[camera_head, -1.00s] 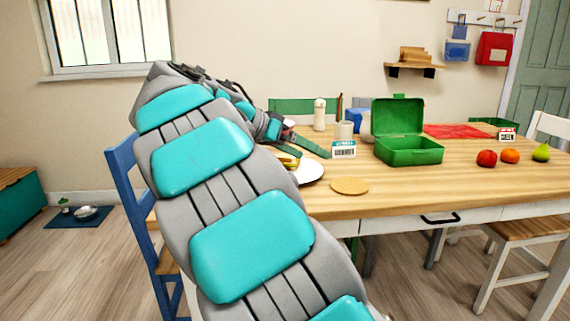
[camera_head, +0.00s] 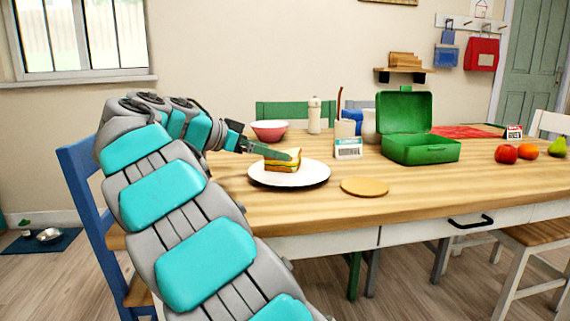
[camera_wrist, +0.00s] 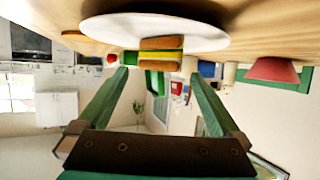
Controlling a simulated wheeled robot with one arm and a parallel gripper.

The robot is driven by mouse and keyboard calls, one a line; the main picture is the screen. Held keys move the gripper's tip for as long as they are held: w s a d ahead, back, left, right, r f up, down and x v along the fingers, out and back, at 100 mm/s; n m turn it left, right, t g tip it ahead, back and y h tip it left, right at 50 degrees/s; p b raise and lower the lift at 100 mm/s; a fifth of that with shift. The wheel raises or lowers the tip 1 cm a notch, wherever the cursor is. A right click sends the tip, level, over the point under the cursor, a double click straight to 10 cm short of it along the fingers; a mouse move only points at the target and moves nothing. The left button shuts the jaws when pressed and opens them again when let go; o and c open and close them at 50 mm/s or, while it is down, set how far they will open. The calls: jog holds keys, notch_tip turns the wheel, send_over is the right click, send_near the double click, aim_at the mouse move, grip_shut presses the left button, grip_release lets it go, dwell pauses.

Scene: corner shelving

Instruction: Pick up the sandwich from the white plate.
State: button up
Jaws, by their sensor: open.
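The sandwich (camera_head: 283,160) sits on the white plate (camera_head: 305,178) near the left end of the wooden table. It shows green, yellow and red filling between bread slices. My gripper (camera_head: 282,154) is at the sandwich's left side in the head view, with one green finger visible in front of its upper part. In the wrist view, which is upside down, the sandwich (camera_wrist: 161,55) and plate (camera_wrist: 150,32) are beyond the fingertips. My gripper (camera_wrist: 160,80) is open there, its two fingers wide apart with the sandwich between their lines. I cannot tell whether a finger touches it.
A round wooden coaster (camera_head: 365,187) lies right of the plate. A blue chair (camera_head: 88,200) is at the left.

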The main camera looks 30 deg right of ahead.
aim_at(290, 152)
jog(key=x, duration=0.5)
jog(key=shift+s+d+r, duration=0.15)
jog(key=shift+d+r, duration=0.05)
jog(key=shift+d, duration=0.25)
jog(key=shift+c, duration=0.2)
jog(key=c, duration=0.6)
jog(key=shift+r, duration=0.1)
jog(key=shift+c, duration=0.2)
